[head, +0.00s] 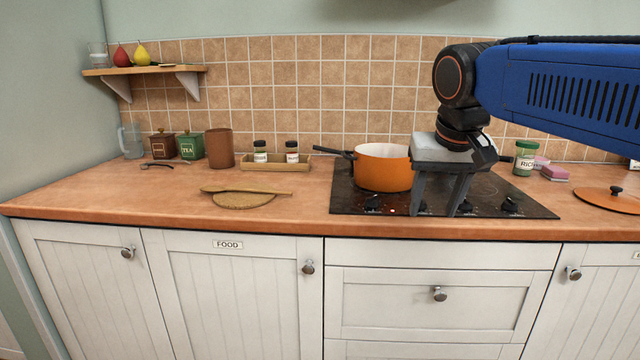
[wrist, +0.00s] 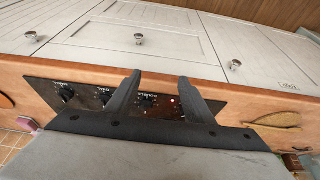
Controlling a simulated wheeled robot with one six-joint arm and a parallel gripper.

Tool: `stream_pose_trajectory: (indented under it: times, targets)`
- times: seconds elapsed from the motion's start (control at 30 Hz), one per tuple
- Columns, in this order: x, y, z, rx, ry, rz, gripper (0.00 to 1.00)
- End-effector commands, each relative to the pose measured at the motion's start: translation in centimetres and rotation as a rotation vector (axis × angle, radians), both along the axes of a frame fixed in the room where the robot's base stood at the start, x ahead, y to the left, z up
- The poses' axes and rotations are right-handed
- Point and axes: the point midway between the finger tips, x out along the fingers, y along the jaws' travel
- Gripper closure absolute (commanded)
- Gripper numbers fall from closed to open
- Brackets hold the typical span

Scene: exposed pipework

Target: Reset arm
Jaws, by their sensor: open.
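My gripper (head: 437,210) hangs at the end of my blue arm, above the front right part of the black hob (head: 345,198). Its two fingers point down and stand apart with nothing between them. In the wrist view my gripper (wrist: 162,78) also shows two separate dark fingers, with the hob (wrist: 95,97) and its knobs behind them. An orange pot (head: 382,170) stands on the hob just left of my gripper, its dark handle pointing left. My gripper hides part of the hob.
A round wooden board with a spoon (head: 245,199) lies on the worktop left of the hob. Jars and canisters (head: 192,146) stand behind it. A green-lidded jar (head: 525,158), pink sponge (head: 555,172) and orange lid (head: 605,199) are at right. The front left worktop is clear.

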Motion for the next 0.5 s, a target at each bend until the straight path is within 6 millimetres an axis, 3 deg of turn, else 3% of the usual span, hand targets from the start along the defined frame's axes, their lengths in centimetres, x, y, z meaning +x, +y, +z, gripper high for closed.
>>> stream_pose_trajectory:
  times: [0.03, 0.2, 0.5]
  targets:
    - [-1.7, -1.0, -1.6, 0.000, 0.000, 0.005, 0.52]
    - [-6.6, -3.4, -7.1, 0.002, -0.004, 0.035, 0.52]
    - [-14.9, -6.1, -17.8, 0.001, -0.019, 0.075, 0.52]
